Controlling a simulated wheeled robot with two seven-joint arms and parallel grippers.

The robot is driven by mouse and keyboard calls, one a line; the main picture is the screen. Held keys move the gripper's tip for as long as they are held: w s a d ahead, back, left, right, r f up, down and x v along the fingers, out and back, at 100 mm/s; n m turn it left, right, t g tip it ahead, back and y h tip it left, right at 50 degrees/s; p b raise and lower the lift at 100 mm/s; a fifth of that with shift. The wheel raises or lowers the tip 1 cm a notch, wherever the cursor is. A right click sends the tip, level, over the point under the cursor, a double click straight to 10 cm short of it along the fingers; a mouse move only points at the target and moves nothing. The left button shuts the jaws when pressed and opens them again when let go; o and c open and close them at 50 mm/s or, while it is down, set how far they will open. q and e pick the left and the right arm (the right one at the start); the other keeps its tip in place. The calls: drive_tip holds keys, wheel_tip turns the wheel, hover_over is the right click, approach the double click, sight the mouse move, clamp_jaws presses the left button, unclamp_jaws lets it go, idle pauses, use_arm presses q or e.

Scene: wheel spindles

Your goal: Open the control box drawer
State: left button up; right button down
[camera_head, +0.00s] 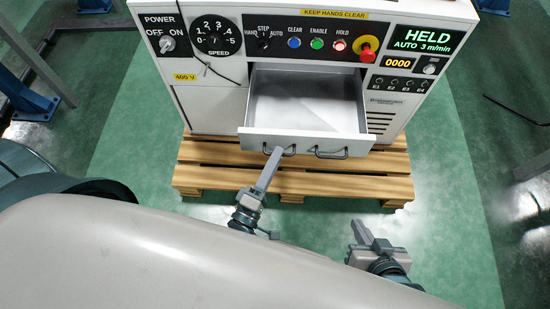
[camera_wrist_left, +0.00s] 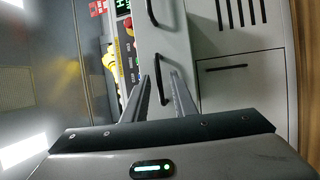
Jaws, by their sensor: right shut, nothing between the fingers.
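The control box (camera_head: 215,110) is a white cabinet with a control panel on top. Its grey drawer (camera_head: 305,142) is pulled out, and its empty-looking inside shows in the head view. The drawer front has two dark bar handles, the right one (camera_head: 331,153) and the left one (camera_head: 290,152). My left gripper (camera_head: 275,155) is at the left handle. In the left wrist view my left fingers (camera_wrist_left: 160,78) are apart, with a handle (camera_wrist_left: 158,58) between their tips; contact cannot be told. My right gripper (camera_head: 360,230) is shut and empty, low and right, away from the drawer.
The control box stands on a wooden pallet (camera_head: 210,180), which sticks out in front below the drawer. The panel has a red stop button (camera_head: 367,50) above the drawer. A blue metal post (camera_head: 35,100) stands at the left.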

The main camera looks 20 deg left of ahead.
use_arm(q)
drive_tip(key=shift+s, duration=0.1)
idle(0.3)
